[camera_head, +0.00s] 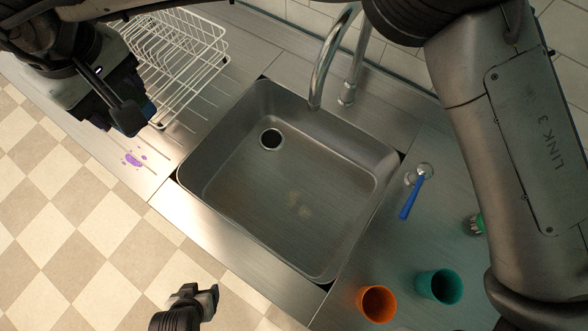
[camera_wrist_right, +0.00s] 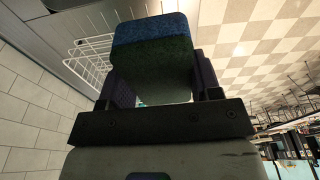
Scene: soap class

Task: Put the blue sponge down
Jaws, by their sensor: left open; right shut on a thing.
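The blue sponge (camera_wrist_right: 153,38) is held between the fingers of my right gripper (camera_wrist_right: 160,88) in the right wrist view. It shows a blue side and a dark green side. In the head view my right gripper (camera_head: 128,110) is at the upper left, above the counter beside the sink, near the wire dish rack; a small bluish part of the sponge (camera_head: 148,109) shows there, the rest hidden by the gripper. Whether the sponge touches the counter cannot be told. My left gripper (camera_head: 203,294) is open and empty over the floor at the bottom.
A purple stain (camera_head: 134,159) marks the counter left of the empty sink (camera_head: 270,205). The white wire rack (camera_head: 185,55) stands behind. The faucet (camera_head: 325,65) rises at the back.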

